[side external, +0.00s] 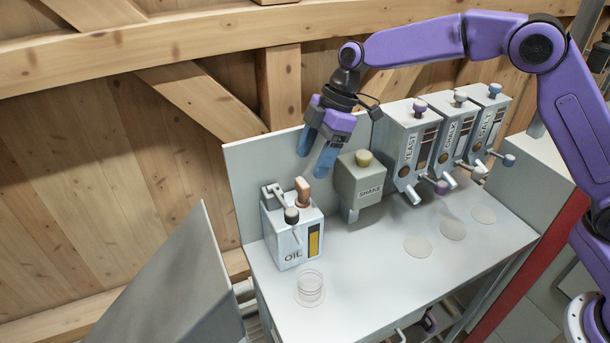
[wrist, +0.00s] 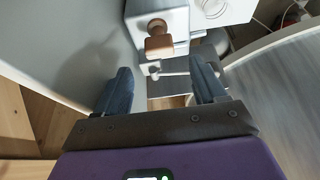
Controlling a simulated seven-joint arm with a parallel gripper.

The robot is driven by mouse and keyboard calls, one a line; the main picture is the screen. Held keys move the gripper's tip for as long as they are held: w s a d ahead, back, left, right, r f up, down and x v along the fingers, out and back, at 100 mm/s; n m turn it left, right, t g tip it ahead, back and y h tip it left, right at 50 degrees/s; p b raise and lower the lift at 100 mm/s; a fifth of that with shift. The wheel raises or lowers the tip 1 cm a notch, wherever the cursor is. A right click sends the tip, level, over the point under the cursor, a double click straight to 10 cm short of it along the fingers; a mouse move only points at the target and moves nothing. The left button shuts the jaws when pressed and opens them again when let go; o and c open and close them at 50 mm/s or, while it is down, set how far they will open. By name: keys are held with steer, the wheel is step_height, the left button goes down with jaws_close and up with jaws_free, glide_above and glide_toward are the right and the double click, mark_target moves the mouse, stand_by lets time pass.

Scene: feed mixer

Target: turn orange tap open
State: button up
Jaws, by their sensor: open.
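The orange tap (side external: 302,191) is a small orange-brown handle on top of the OIL dispenser (side external: 290,243), a grey box. In the wrist view the orange tap (wrist: 158,42) lies just beyond my fingertips, roughly centred between them. My gripper (side external: 313,161), with blue fingers, is open and empty. It hangs above the tap, apart from it, with its fingers pointing down. My gripper's two fingers also show apart in the wrist view (wrist: 161,70).
A black-capped knob (side external: 291,215) and a grey lever (side external: 272,191) sit beside the tap. A clear cup (side external: 310,288) stands in front of the OIL dispenser. Several labelled dispensers, including YEAST (side external: 408,150), stand farther right.

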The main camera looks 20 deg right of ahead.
mark_target(303, 182)
steer(key=shift+x, duration=2.65)
steer(key=shift+c, duration=0.3)
steer(key=c, duration=1)
